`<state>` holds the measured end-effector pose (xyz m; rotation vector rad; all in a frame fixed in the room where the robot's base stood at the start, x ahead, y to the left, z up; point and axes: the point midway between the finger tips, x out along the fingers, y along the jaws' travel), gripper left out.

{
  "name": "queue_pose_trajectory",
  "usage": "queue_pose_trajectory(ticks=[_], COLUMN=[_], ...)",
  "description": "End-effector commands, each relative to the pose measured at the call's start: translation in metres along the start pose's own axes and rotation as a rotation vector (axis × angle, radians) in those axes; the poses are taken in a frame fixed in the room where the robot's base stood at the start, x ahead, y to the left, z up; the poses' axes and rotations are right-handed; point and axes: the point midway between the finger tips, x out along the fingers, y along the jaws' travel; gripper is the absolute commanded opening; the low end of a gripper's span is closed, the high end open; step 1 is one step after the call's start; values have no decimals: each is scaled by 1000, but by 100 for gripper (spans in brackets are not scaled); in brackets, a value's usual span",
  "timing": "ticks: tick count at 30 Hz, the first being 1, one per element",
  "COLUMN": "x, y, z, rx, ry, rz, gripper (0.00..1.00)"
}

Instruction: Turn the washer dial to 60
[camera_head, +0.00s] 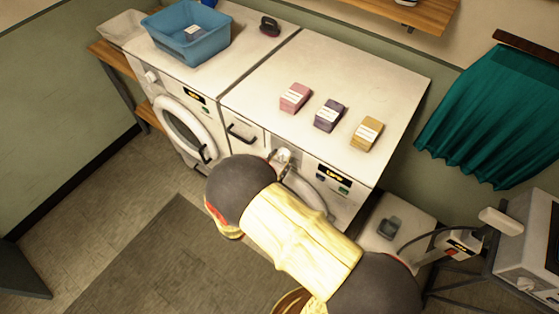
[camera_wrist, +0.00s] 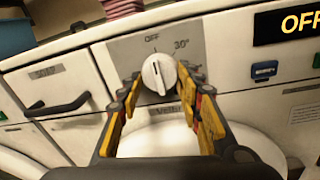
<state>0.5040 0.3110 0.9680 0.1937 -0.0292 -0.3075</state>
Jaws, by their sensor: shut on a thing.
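The washer dial (camera_wrist: 158,74) is a round white knob with a dark line, on a grey panel (camera_wrist: 190,42) marked OFF at the top and 30° at the upper right. Its line stands nearly upright, close to OFF. A 60 mark cannot be made out. My gripper (camera_wrist: 160,88) has yellow and black fingers on both sides of the dial and is shut on it. In the head view the dial (camera_head: 283,155) shows on the front of the right machine, and my arm hides most of my gripper. The black display (camera_wrist: 290,22) reads OFF.
A drawer handle (camera_wrist: 57,105) is left of the dial; blue (camera_wrist: 264,71) and green buttons are right. Pink (camera_head: 295,98), purple (camera_head: 330,115) and yellow (camera_head: 366,134) boxes stand on top. A second machine (camera_head: 175,115) with a blue basin (camera_head: 190,42) stands left.

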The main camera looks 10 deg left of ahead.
Motion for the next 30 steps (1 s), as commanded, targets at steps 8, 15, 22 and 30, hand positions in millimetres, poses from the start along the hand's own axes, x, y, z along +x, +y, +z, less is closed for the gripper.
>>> queue_pose_trajectory(ticks=[8,15,22,30], x=[0,0,1,1], y=[0,0,1,2], z=[-1,-3,-4,-5], rx=[18,126,318,576], ry=[-2,-12,-28,-49], rz=[0,2,5,10], gripper=[10,10,10,10])
